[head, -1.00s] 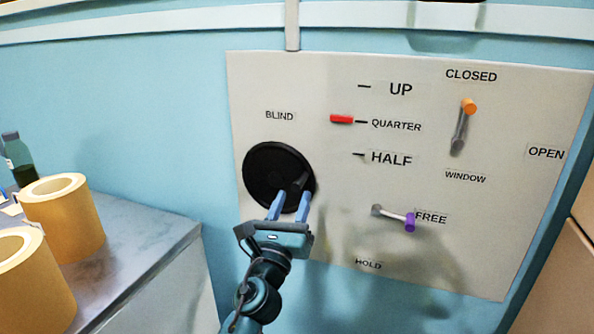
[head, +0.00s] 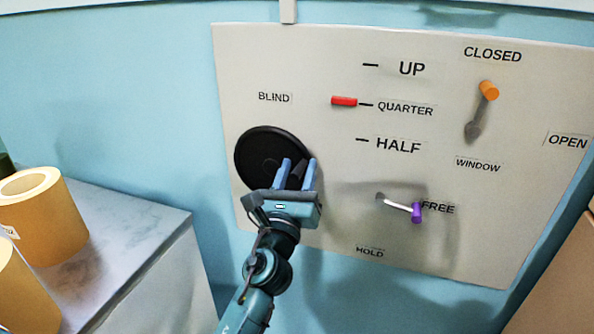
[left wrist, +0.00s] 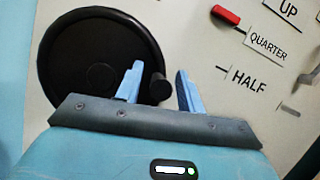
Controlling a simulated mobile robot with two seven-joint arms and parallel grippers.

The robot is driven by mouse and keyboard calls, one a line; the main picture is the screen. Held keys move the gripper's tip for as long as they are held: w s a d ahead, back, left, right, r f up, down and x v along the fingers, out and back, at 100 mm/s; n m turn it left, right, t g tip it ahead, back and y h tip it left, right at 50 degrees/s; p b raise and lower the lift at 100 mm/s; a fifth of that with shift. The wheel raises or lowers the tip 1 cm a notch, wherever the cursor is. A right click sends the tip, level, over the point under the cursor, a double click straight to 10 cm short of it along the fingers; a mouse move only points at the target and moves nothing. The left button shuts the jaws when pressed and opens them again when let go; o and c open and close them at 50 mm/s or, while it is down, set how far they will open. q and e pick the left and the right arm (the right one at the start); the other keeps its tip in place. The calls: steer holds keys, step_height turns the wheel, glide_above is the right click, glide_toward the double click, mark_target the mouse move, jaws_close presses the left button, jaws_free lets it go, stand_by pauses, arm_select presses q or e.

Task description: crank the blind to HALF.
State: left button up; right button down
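The black round blind crank wheel (head: 258,148) is on the left of the beige panel, below the BLIND label. Its dark knob (head: 297,174) stands out at the wheel's lower right. My left gripper (head: 297,168) is open in front of the wheel, with the knob between its two blue fingers. In the left wrist view the knob (left wrist: 158,90) shows between the open fingers, closer to the left one; I cannot tell if they touch. The red pointer (head: 344,101) is at the QUARTER mark, above the HALF mark (head: 362,140). My right gripper is not in view.
The purple-tipped lever (head: 416,212) points to FREE, with HOLD below it. The orange-tipped window handle (head: 488,91) points to CLOSED. A counter (head: 130,232) with kraft rolls (head: 42,220) stands at the left. The wall between counter and panel is clear.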

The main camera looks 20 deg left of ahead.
arm_select(q)
jaws_close()
stand_by(0.5)
